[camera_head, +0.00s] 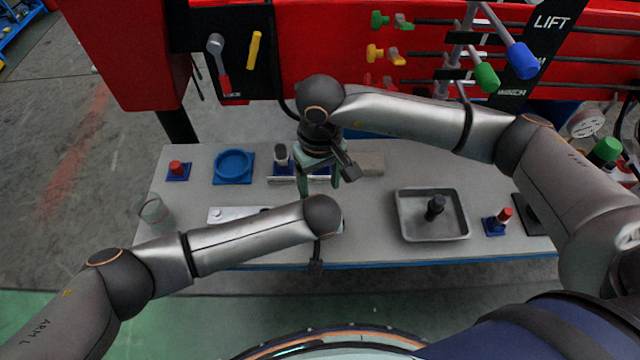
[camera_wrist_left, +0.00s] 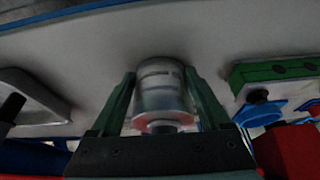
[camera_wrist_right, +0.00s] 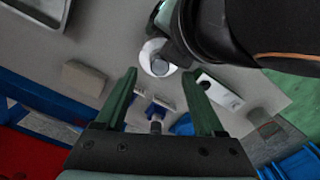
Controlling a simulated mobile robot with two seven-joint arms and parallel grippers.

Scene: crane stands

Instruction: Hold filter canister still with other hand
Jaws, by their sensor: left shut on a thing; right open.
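The filter canister, a clear and silvery cylinder (camera_wrist_left: 160,92), stands between the fingers of my left gripper (camera_wrist_left: 159,78), which is shut on it. In the right wrist view the canister shows as a pale round shape (camera_wrist_right: 157,58) beside my left arm. In the head view my left forearm and wrist hide it. My right gripper (camera_head: 320,186) points down over the middle of the bench, fingers apart and empty. In its own view the open fingers (camera_wrist_right: 164,76) are short of the canister, which appears beyond and between the tips; I see no contact.
On the bench (camera_head: 375,215) are a grey tray (camera_head: 415,232) with a dark part, a red-topped piece on a blue base (camera_head: 497,224), a blue ring dish (camera_head: 234,165), a clear cup (camera_head: 155,212) and a beige block (camera_head: 371,163). A red machine (camera_head: 330,30) stands behind.

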